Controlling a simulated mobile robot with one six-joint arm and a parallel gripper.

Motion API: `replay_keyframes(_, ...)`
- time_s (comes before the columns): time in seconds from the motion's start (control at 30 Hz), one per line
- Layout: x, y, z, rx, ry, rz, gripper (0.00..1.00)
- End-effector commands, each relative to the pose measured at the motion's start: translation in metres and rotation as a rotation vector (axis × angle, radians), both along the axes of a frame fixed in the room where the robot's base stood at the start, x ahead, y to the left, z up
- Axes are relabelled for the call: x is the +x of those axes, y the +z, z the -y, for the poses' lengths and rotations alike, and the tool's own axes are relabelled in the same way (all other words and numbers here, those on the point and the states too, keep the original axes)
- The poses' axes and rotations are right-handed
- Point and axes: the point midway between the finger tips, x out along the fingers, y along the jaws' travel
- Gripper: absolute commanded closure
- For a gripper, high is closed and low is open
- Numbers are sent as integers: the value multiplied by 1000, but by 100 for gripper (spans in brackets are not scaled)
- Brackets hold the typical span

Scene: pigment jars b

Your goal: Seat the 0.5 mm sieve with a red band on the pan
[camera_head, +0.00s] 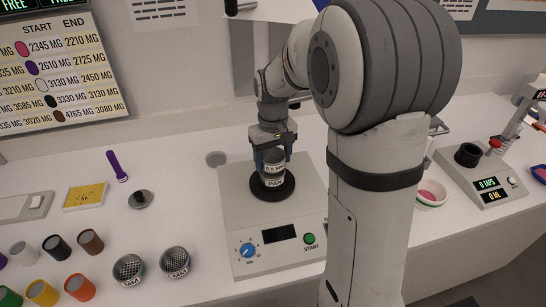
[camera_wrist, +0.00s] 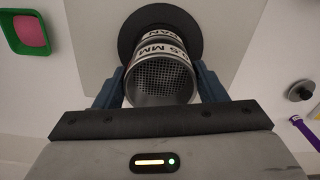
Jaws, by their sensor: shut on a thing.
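The 0.5 mm sieve (camera_head: 273,168) is a short metal cylinder with a white label; its mesh (camera_wrist: 160,78) faces the wrist camera. My gripper (camera_head: 271,155) is shut on it, with one blue finger on each side, as the wrist view also shows (camera_wrist: 160,86). The pan (camera_head: 275,183), labelled PAN, stands upright on the black disc (camera_head: 272,193) of the shaker. The sieve is directly above the pan, in line with it, with no clear gap showing. I cannot tell whether it is fully seated. Its red band is not clearly visible.
The shaker (camera_head: 265,254) has a blue knob, a dark display and a green START button. Two other sieves (camera_head: 129,268) (camera_head: 175,262) stand left of it, near several coloured jars (camera_head: 80,287).

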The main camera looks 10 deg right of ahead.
Motion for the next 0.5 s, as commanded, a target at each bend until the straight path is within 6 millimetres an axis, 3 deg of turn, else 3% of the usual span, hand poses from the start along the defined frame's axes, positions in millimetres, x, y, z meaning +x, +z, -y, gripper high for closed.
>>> replay_keyframes(0.5, 0, -11, 0, 0, 0, 0, 60)
